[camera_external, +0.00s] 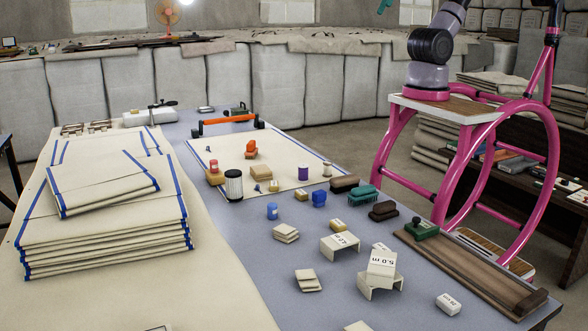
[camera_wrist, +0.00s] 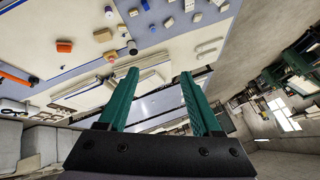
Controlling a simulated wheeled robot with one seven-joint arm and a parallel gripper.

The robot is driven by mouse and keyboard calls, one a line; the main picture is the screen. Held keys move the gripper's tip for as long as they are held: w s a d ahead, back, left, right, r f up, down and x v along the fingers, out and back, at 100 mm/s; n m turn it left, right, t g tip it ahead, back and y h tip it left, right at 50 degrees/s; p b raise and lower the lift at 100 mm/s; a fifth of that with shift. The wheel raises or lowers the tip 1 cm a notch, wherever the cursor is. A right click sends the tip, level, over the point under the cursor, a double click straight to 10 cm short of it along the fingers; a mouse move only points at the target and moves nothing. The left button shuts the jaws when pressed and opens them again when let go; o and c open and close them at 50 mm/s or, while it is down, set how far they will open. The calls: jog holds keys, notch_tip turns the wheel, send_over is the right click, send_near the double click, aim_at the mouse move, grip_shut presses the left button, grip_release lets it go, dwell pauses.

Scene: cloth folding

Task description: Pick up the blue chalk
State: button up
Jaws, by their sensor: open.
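Two small blue things stand on the grey-blue table in the external view: a blue block (camera_external: 319,198) and, to its left, a short blue cylinder (camera_external: 272,211). I cannot tell for certain which one is the chalk. In the external view only a teal tip (camera_external: 384,6) shows at the top edge, high above and well away from the blue things.
A purple spool (camera_external: 303,173), a dark-capped jar (camera_external: 233,186) and a teal brush (camera_external: 362,194) stand near the blue things. White bracket blocks (camera_external: 340,245) stand in front. Folded cloths (camera_external: 105,225) fill the left side. A wooden board (camera_external: 465,270) lies along the right edge.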

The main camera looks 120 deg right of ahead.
dwell(0.4)
jog(key=shift+o, duration=0.5)
